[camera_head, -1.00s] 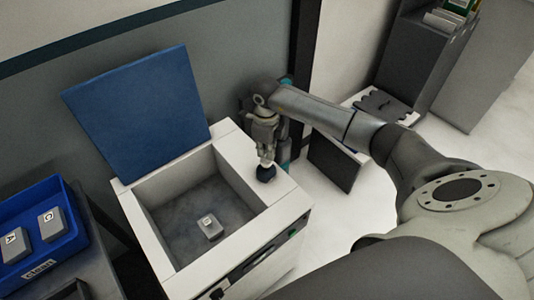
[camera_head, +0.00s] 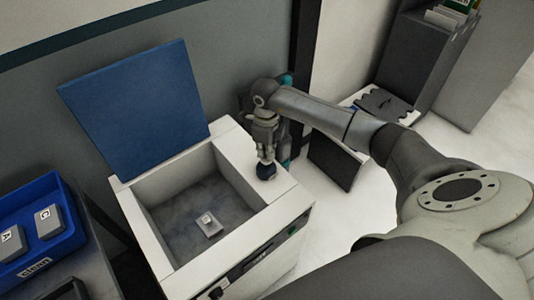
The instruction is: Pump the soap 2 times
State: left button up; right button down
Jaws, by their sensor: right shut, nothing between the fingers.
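A small dark, rounded object (camera_head: 266,171), perhaps the soap pump's top, sits on the right rim of a white open-topped box machine. My right gripper (camera_head: 265,157) points down directly above it, shut, with its tips at or very near its top. I cannot tell whether they touch. The gripper hides part of the object, and no soap bottle body shows. My left gripper is not in view.
The white machine (camera_head: 155,236) has a raised blue lid (camera_head: 137,110) and a small grey block (camera_head: 208,225) inside. A blue bin (camera_head: 65,243) with grey blocks stands at the left.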

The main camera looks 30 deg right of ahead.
jog(key=shift+f+b, duration=0.45)
jog(key=shift+f, duration=0.2)
jog(key=shift+r, duration=0.2)
jog(key=shift+r+p, duration=1)
jog(key=shift+r, duration=0.4)
jog(key=shift+f, duration=0.2)
